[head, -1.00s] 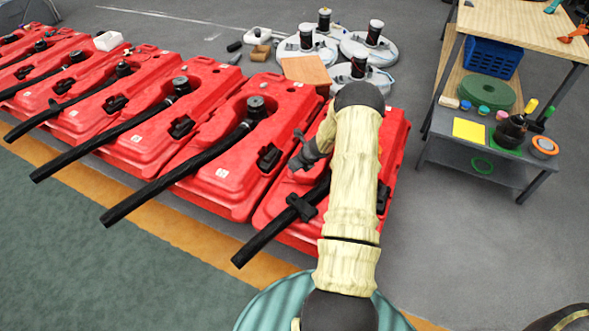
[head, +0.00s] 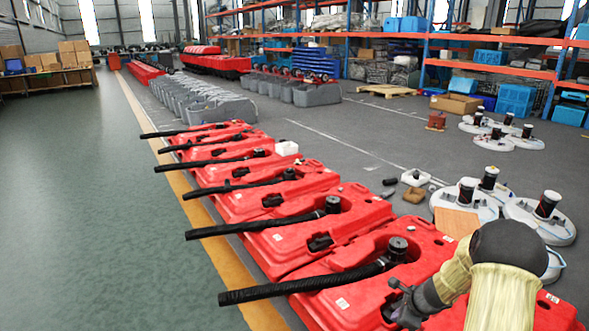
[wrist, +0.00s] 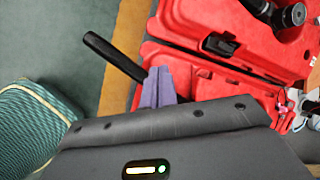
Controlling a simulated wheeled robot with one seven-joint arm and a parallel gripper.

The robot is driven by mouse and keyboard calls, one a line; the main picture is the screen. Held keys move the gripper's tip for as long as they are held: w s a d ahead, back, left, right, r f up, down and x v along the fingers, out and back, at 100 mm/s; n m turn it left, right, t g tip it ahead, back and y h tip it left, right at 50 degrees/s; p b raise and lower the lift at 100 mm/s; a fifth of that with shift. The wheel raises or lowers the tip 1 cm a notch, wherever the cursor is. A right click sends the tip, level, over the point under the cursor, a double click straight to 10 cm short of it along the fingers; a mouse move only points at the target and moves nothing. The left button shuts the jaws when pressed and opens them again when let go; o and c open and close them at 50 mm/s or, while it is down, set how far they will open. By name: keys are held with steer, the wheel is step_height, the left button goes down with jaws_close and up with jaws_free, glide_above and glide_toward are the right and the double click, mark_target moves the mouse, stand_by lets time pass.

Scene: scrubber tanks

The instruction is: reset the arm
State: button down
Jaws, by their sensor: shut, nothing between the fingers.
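My gripper (head: 396,308) is at the lower right of the head view, over the nearer red scrubber tanks; part of it and most of my arm fall outside that picture. In the wrist view its two purple-grey fingers (wrist: 159,86) are together, with nothing seen between them. They point toward a red tank (wrist: 205,88) and the end of a black hose (wrist: 113,56). I cannot tell how high above the tank they are.
A row of red tanks (head: 300,240) with black hoses runs away along a yellow floor line (head: 212,238). White round scrubber parts (head: 545,218) stand at right. Grey bins (head: 320,94) and shelving (head: 490,65) are behind. The green floor (head: 85,220) at left is clear.

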steer(key=s+a+r+n+g, duration=0.2)
steer(key=s+a+r+n, duration=0.8)
steer(key=a+r+n, duration=0.15)
steer(key=s+a+r+n+h, duration=0.1)
steer(key=s+a+r+n, duration=0.1)
steer(key=s+n, duration=0.45)
steer(key=s+a+r+n+h, duration=0.1)
steer(key=s+a+r+n, duration=0.15)
steer(key=s+n, duration=0.35)
steer(key=w+p+v, duration=0.3)
steer(key=p+v, duration=0.9)
steer(key=w+r+p+v, duration=0.1)
steer(key=w+p+v, duration=0.1)
steer(key=p+v, duration=1)
steer(key=shift+r+m, duration=0.15)
steer(key=shift+m, duration=0.25)
steer(key=shift+d, duration=0.1)
